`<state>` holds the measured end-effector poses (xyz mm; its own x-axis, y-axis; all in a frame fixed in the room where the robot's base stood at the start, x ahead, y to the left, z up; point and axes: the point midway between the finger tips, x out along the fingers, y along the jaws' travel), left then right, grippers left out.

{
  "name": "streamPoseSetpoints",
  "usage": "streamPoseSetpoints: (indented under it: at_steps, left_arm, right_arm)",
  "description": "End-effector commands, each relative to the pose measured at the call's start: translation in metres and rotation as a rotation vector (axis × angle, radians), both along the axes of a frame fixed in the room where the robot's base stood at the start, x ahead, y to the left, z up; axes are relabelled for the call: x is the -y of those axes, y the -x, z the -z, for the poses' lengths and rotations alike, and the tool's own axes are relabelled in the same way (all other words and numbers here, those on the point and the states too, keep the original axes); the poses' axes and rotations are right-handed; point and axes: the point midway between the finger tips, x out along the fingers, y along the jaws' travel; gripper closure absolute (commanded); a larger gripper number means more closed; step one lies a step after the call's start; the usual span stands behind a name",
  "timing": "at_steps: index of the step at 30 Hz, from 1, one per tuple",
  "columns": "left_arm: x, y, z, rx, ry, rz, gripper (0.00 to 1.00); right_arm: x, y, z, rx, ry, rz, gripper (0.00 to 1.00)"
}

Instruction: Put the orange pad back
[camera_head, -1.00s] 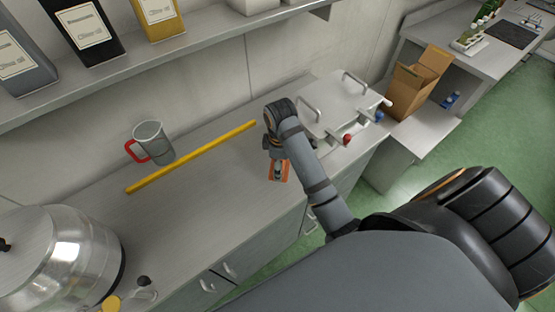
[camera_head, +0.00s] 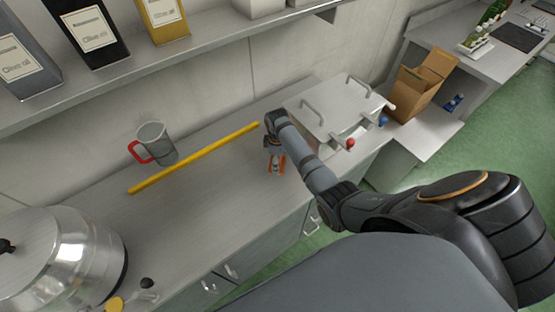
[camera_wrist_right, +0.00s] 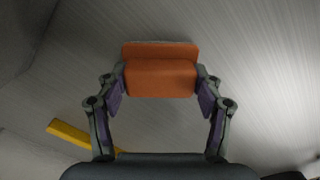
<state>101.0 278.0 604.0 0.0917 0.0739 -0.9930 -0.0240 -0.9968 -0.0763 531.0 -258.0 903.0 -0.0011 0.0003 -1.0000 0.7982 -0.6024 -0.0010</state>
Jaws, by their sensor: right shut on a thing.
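The orange pad (camera_wrist_right: 160,78) is a block with a thin pale strip along its far edge in the right wrist view. My right gripper (camera_wrist_right: 161,90) is shut on it, one finger on each side. In the head view the right gripper (camera_head: 275,155) is over the grey counter, in front of the double-lidded metal unit, and parts of the orange pad (camera_head: 282,165) show beside the fingers. I cannot tell whether the pad touches the counter. My left gripper is not in view.
A yellow bar (camera_head: 195,158) lies on the counter (camera_head: 215,195) left of the right gripper. A clear jug with a red handle (camera_head: 157,146) stands behind it. A large steel vessel (camera_head: 65,255) is at left. The metal unit (camera_head: 338,105) is at right. The counter's middle is clear.

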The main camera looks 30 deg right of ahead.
Motion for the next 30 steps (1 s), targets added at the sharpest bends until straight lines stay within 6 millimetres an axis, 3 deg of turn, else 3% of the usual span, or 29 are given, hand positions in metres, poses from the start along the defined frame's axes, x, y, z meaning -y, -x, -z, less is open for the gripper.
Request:
streamPoseSetpoints:
  at_steps: [8,9,14,24,30]
  left_arm:
    - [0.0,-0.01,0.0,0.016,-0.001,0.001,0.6]
    - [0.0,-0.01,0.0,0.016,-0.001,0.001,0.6]
    - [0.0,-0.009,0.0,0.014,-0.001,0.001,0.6]
    - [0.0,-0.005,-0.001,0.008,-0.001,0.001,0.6]
    - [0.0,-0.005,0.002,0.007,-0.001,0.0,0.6]
  right_arm:
    - [0.0,0.0,0.002,0.0,0.0,0.0,0.67]
    - [0.0,0.0,0.002,0.0,0.0,0.0,0.3]
    - [0.0,0.0,0.002,0.0,0.0,0.0,0.1]
    - [0.0,0.0,0.0,0.001,0.001,0.0,0.1]
    - [0.0,-0.001,-0.031,0.005,0.001,-0.001,0.1]
